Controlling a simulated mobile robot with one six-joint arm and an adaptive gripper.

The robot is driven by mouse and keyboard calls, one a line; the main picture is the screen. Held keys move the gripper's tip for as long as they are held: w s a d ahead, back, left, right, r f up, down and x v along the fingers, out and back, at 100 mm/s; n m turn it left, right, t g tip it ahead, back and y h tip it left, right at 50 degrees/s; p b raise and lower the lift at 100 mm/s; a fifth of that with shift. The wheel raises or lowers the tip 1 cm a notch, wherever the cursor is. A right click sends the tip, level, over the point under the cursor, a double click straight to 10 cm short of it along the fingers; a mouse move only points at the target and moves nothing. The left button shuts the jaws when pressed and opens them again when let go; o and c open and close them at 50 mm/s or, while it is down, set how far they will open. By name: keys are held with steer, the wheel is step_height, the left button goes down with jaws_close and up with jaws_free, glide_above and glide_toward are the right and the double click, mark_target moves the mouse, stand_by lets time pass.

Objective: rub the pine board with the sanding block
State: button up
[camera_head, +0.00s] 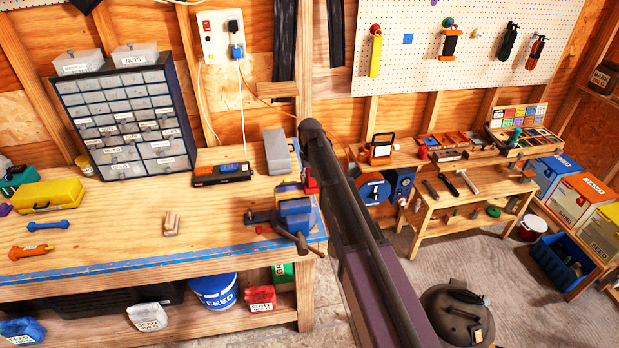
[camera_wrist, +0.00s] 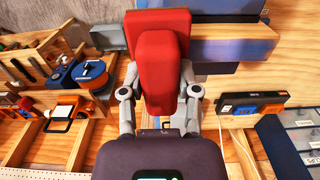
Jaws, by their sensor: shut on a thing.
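My gripper (camera_wrist: 160,95) is shut on the red sanding block (camera_wrist: 160,60), which stands upright between the grey fingers in the wrist view. In the head view my arm hides most of the gripper, and a bit of the red block (camera_head: 310,181) shows beside it. The pine board (camera_head: 290,187) appears to sit in the blue vise (camera_head: 295,212) at the bench's right end. In the wrist view the pale wood (camera_wrist: 228,27) lies behind and to the right of the block. I cannot tell whether block and board touch.
A grey block (camera_head: 276,152) and a black-orange device (camera_head: 222,174) stand on the workbench (camera_head: 110,230) near the vise. A drawer cabinet (camera_head: 125,115) stands at the back left. A low tool table (camera_head: 440,195) is to the right. The bench's middle is mostly clear.

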steer(key=shift+f, duration=0.15)
steer(key=shift+s, duration=0.1)
steer(key=shift+a, duration=0.1)
steer(key=shift+s+a, duration=0.2)
steer(key=shift+a, duration=0.75)
steer(key=shift+s+a, duration=0.15)
steer(key=shift+a, duration=0.8)
steer(key=shift+s+a, duration=0.3)
steer(key=shift+a, duration=0.65)
steer(key=shift+s+a, duration=0.3)
steer(key=shift+a, duration=0.6)
steer(key=shift+a, duration=0.15)
